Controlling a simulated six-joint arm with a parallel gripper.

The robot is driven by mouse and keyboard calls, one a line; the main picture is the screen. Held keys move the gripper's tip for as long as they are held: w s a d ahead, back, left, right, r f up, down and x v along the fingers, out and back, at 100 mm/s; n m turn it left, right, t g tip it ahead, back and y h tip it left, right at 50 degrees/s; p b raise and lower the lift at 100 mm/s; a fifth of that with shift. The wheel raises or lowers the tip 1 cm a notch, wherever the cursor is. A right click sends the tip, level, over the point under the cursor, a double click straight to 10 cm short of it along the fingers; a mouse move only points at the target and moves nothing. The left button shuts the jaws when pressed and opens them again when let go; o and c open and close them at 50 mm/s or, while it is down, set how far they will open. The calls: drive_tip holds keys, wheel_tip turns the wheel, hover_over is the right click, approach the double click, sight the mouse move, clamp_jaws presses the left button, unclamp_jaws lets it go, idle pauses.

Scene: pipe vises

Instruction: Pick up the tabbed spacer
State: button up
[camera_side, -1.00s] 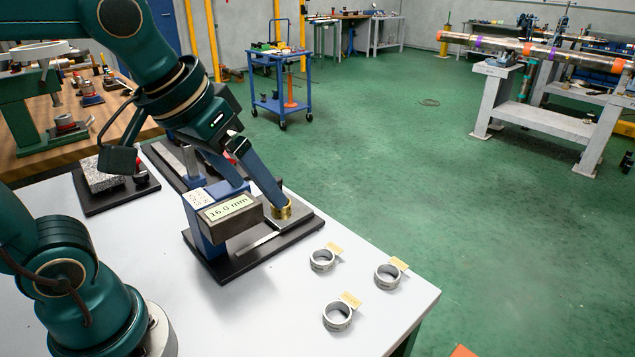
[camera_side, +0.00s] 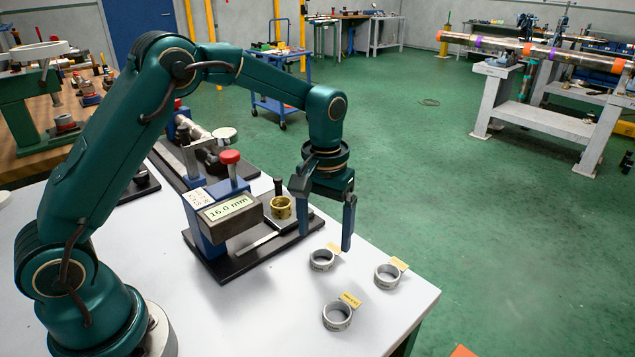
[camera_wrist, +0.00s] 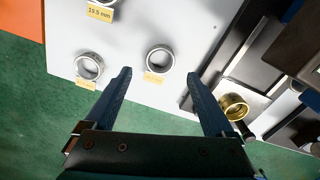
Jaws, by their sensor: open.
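Three grey metal rings with tan paper tabs lie on the white table. One ring (camera_side: 321,267) is nearest the gauge, one (camera_side: 387,283) is at the right and one (camera_side: 336,325) is nearest the front. My gripper (camera_side: 325,240) is open, empty and pointing down above the ring nearest the gauge. In the wrist view that ring (camera_wrist: 148,62) shows just beyond the gap between the fingertips (camera_wrist: 158,75). The right-hand ring (camera_wrist: 79,68) is left of the fingers. The front ring is cut off by the top edge; its tab (camera_wrist: 100,13) appears to read 13.5 mm.
A gauge (camera_side: 230,217) reading 16.0 mm stands left of my gripper, with a brass ring (camera_side: 280,213) on its plate. The brass ring also shows in the wrist view (camera_wrist: 236,114). The table's right edge (camera_side: 412,268) is close to the rings. The table front is clear.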

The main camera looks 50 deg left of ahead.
sight(323, 262)
drive_tip(key=shift+f, duration=2.35)
clamp_jaws()
